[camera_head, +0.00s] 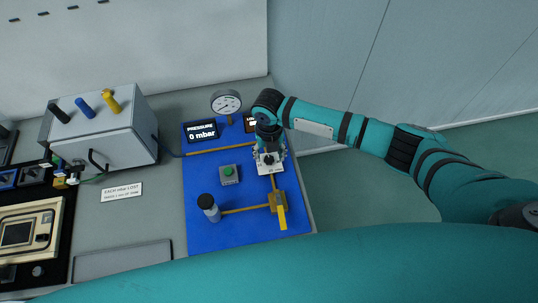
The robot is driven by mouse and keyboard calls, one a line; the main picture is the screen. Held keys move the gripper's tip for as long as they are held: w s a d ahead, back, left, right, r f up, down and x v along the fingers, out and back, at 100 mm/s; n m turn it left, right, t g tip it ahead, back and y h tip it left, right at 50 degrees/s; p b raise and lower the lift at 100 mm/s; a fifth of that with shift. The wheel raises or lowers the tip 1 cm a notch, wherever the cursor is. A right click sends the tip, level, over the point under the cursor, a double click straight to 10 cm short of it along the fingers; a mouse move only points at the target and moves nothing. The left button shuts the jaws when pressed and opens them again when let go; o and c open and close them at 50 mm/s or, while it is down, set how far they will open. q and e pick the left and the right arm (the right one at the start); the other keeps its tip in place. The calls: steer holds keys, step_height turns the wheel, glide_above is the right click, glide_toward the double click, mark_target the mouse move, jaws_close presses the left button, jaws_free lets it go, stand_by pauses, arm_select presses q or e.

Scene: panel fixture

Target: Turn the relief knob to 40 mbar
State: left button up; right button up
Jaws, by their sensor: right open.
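The relief knob (269,158) sits on a small white dial plate (271,168) at the right of the blue panel (205,170). My right gripper (270,150) is open and points down over the knob, hiding most of it. I cannot tell whether the fingers touch it. The pressure display (201,131) reads 0 mbar. A round gauge (226,102) stands at the panel's back edge. My left gripper is not in view.
On the panel are a green button (228,171), a blue-grey cylinder (208,206) and a yellow lever valve (281,213). Left stands a grey box (105,130) with coloured handles. A label (122,192) and an empty tray (122,260) lie nearby.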

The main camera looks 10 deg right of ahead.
mark_target(269, 159)
step_height(269, 159, up, 10)
stand_by(0.3)
steer(key=shift+f, duration=0.1)
stand_by(0.4)
